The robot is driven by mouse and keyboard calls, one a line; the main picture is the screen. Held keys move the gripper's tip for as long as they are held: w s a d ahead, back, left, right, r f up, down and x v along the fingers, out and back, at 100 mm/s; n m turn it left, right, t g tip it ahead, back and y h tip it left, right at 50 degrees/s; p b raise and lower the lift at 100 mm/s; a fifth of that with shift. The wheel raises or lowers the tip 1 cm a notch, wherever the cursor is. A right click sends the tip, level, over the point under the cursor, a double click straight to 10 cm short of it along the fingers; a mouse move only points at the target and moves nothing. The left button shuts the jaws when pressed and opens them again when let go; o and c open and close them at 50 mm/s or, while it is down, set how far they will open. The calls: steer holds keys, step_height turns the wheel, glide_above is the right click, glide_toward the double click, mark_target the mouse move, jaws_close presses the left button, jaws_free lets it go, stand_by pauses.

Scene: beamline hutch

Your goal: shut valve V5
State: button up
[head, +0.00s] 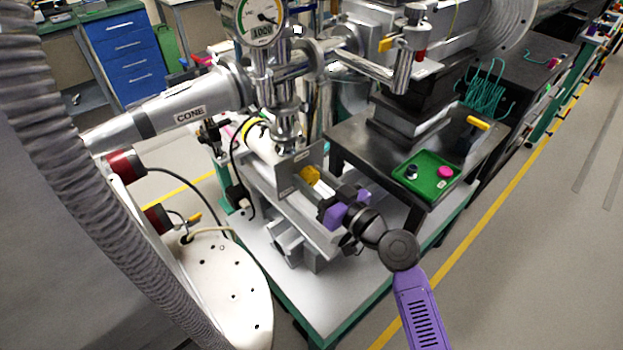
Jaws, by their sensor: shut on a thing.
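My gripper (318,184), with dark and purple parts, reaches in from the lower right to a grey upright plate below the gauge column. It is shut on a yellow handle (310,174) at this plate. The fingers partly hide the handle, so its exact angle is hard to tell. I cannot read a V5 label on it. The grey plate (287,177) stands beside the handle, with a small pale tag near its top edge.
A round gauge (260,18) and steel pipes stand above my gripper. A metal table (345,140) with a green tray (428,190) is close on the right. A cone-shaped pipe (185,110) lies left. The floor at right is clear beyond the yellow line.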

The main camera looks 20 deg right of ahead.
steer(key=m+b, duration=0.1)
steer(key=m, duration=0.4)
steer(key=shift+d+m, duration=0.1)
steer(key=shift+m, duration=0.3)
steer(key=m, duration=0.5)
steer(key=shift+p, duration=0.3)
steer(key=m+p, duration=0.2)
steer(key=m, duration=0.4)
steer(key=shift+m, duration=0.4)
steer(key=m+p, duration=0.2)
steer(key=m, duration=0.3)
steer(key=shift+f, duration=0.2)
steer(key=shift+m, duration=0.4)
steer(key=o, duration=1.4)
